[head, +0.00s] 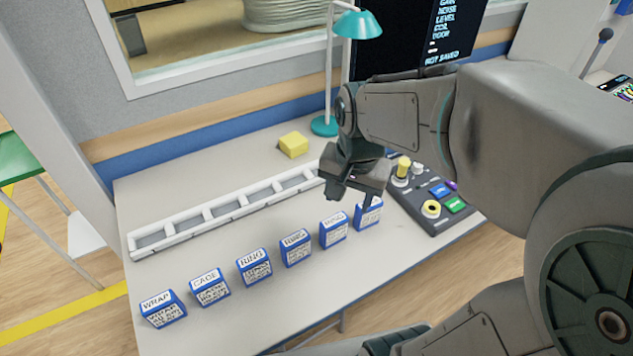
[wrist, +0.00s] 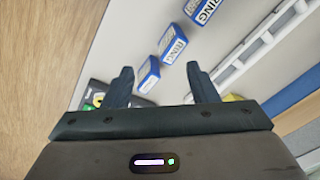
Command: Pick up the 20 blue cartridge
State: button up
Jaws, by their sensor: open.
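A row of several blue cartridges with white labels stands on the table. In the head view they run from one marked WRAP (head: 163,309) through CAGE (head: 210,288) and RING (head: 254,267) to the far right cartridge (head: 369,215), partly hidden by my gripper. I cannot read a "20" on any label. My gripper (head: 350,200) is open and empty above the right end of the row. In the wrist view, the end cartridge (wrist: 148,74) shows between the fingers of my gripper (wrist: 162,78), beyond the tips, with a RING cartridge (wrist: 172,45) beside it.
A white slotted rack (head: 225,213) lies behind the row, its slots looking empty. A control panel (head: 432,198) with knobs and buttons is just right of the row. A yellow block (head: 293,145) and a teal lamp (head: 325,126) stand farther back.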

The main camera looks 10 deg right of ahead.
aim_at(334, 220)
jog(key=w+f+m+g+b, duration=0.1)
jog(key=w+f+m+g, duration=0.1)
jog(key=w+f+m, duration=0.45)
jog(key=shift+m, duration=0.35)
jog(key=f, duration=1.3)
jog(key=shift+w+a, duration=0.1)
jog(key=shift+w, duration=0.3)
jog(key=shift+r, duration=0.1)
jog(key=c, duration=1.1)
